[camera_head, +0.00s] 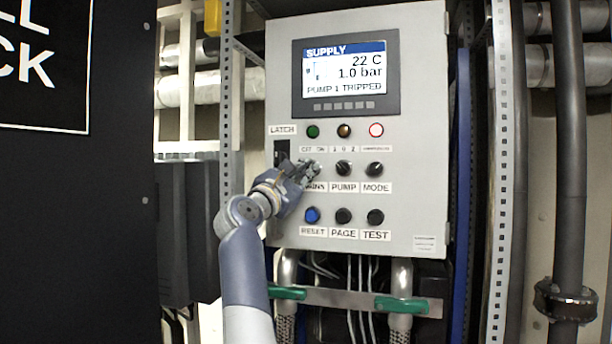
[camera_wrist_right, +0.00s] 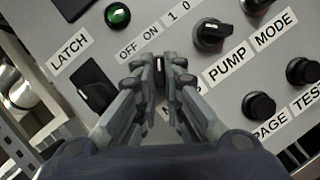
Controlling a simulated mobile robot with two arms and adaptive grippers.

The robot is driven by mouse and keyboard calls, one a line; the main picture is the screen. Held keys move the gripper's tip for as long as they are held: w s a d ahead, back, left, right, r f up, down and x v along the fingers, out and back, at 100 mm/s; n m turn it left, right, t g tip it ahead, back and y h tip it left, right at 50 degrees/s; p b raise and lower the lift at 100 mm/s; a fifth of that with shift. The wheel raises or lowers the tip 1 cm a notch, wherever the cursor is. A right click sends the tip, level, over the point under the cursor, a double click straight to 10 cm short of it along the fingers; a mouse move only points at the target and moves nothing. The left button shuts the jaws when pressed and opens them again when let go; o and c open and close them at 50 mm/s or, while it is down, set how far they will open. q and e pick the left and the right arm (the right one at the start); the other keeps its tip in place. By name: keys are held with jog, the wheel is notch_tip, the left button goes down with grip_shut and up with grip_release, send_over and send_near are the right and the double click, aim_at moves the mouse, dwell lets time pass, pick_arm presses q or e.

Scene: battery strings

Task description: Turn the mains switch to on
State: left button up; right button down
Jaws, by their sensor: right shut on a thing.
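The mains switch (camera_wrist_right: 160,66) is a small dark knob with a white mark, under the OFF/ON label (camera_wrist_right: 140,44) on the grey control panel (camera_head: 420,120). My right gripper (camera_head: 311,168) reaches it from the lower left in the head view. In the right wrist view, the fingers of my right gripper (camera_wrist_right: 160,76) are shut on the knob from both sides. The white mark runs upright in that picture, roughly toward ON; its exact setting is hard to tell. The fingers partly cover the MAINS label (camera_head: 316,187). My left gripper is not in view.
The pump knob (camera_head: 343,168) and mode knob (camera_head: 375,169) sit right of the switch. The blue reset button (camera_head: 312,215) is below, and the black latch (camera_head: 282,152) is close at the left. The display (camera_head: 345,73) reads "PUMP 1 TRIPPED".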

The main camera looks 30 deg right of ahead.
jog(key=shift+a+r+m+g+p, duration=0.1)
jog(key=shift+m+g+p, duration=0.4)
jog(key=shift+m, duration=0.9)
jog(key=c, duration=1.7)
grip_release()
jog(key=shift+w, duration=0.1)
jog(key=v, duration=0.7)
jog(key=shift+a, duration=0.2)
